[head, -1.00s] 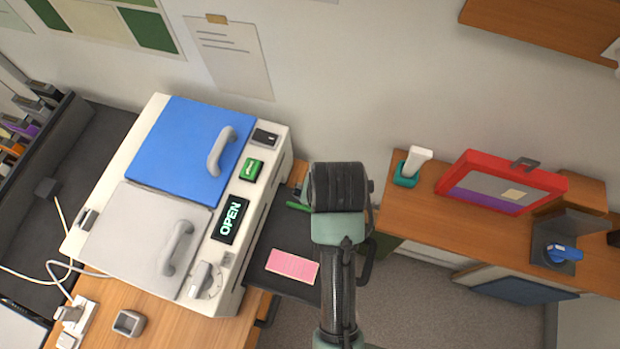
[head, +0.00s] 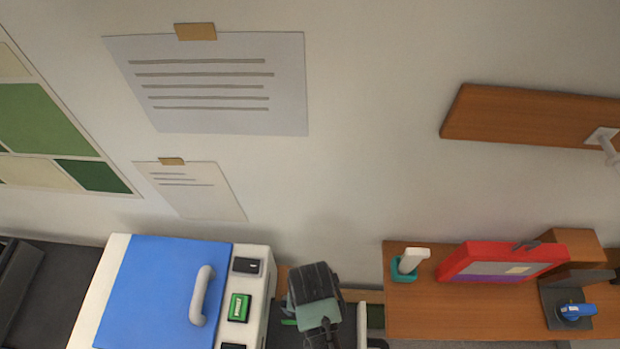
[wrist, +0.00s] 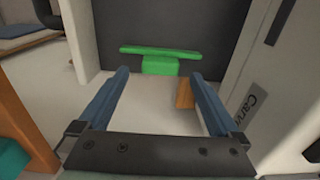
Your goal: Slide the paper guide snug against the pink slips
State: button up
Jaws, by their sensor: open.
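The green paper guide (wrist: 160,66) shows in the wrist view as a bar with a short block under it, against a dark surface (wrist: 115,38). My gripper (wrist: 159,77) is open and empty, its two blue fingers wide apart. The guide lies beyond the fingertips, roughly centred between them, with no contact visible. In the head view a small green piece of the guide (head: 289,322) shows just left of my arm, at the bottom edge. The fingers are hidden there. The pink slips are not in view in either current frame.
A white machine with a blue lid (head: 160,290) stands left of my arm; its pale side (wrist: 225,80) seems close on the right in the wrist view. A wooden shelf (head: 450,322) with a red case (head: 470,259) is at the right. A small orange-brown block (wrist: 185,95) lies near the right finger.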

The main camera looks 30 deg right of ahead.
jog(key=shift+w+f, duration=0.1)
jog(key=shift+f, duration=2.35)
grip_shut()
